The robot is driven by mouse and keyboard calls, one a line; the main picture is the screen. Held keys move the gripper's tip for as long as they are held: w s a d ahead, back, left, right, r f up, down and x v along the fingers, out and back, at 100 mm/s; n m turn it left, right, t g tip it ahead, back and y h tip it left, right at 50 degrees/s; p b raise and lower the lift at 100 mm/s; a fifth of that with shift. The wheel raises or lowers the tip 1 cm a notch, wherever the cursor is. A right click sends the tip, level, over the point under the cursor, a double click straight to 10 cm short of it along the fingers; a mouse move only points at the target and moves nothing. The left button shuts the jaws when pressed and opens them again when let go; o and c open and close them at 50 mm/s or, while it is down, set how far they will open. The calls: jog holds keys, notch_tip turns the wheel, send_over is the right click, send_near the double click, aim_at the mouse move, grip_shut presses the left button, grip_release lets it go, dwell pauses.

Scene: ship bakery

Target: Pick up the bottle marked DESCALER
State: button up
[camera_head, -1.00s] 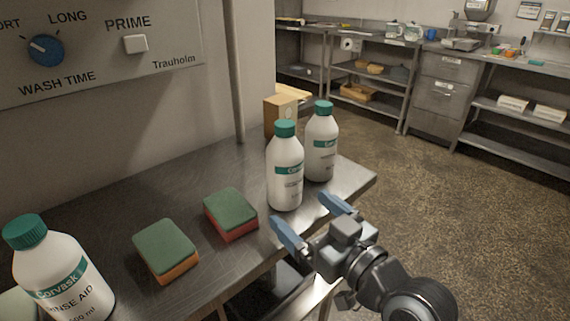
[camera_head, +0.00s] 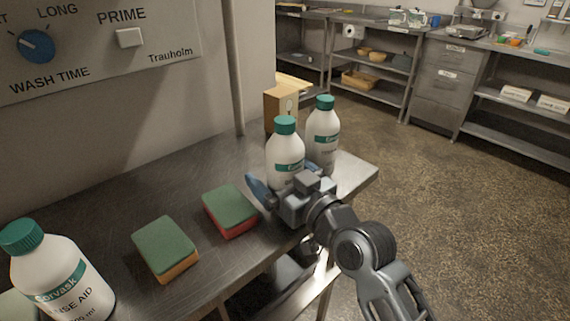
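Two white bottles with green caps stand upright on the steel counter. The front one (camera_head: 284,150) is directly beyond my gripper, and its lower part is hidden by the gripper. The rear one (camera_head: 323,135) stands just behind it to the right. Their label text is too small to read, so I cannot tell which is marked DESCALER. My gripper (camera_head: 276,188) is at the front bottle, with its blue left finger showing left of the bottle and apart from it. The right finger is mostly hidden; the fingers look spread around the bottle's lower part.
A bottle marked RINSE AID (camera_head: 62,275) stands at the near left of the counter (camera_head: 150,200). Two green-topped sponges, one orange-based (camera_head: 165,248) and one red-based (camera_head: 231,210), lie left of my gripper. A cardboard box (camera_head: 283,104) stands behind the bottles.

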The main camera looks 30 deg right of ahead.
jog(key=shift+r, duration=0.1)
jog(key=c, duration=1.6)
jog(key=shift+s+r, duration=0.1)
